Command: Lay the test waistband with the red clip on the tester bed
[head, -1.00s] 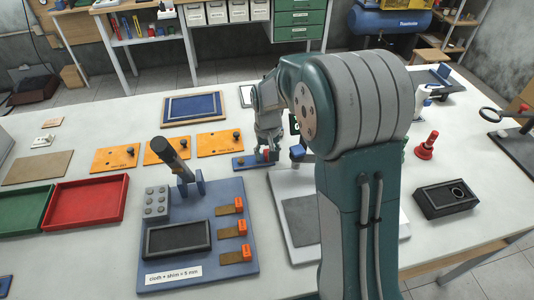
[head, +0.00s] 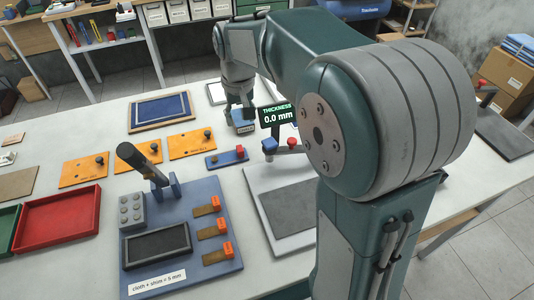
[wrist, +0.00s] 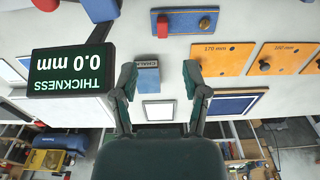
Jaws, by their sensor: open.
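A narrow blue strip (head: 225,161) with a red clip-like block at one end and a brass-coloured knob lies on the table; it also shows at the top of the wrist view (wrist: 187,30). It matches the red clip, but I cannot tell for sure that it is the waistband. The tester bed (head: 289,206) is a grey pad on a white base, bare where I see it. My gripper (head: 241,110) is open, pointing down beyond the strip. In the wrist view, a small blue chalk box (wrist: 147,76) shows between its fingertips (wrist: 160,80); contact is unclear.
The thickness display (head: 279,113) reads 0.0 mm and stands beside my gripper. Orange plates (head: 85,171) with knobs lie to the left. A blue board (head: 215,273) with a black tray and orange-tagged pieces is nearer. A red tray (head: 60,222) is at left.

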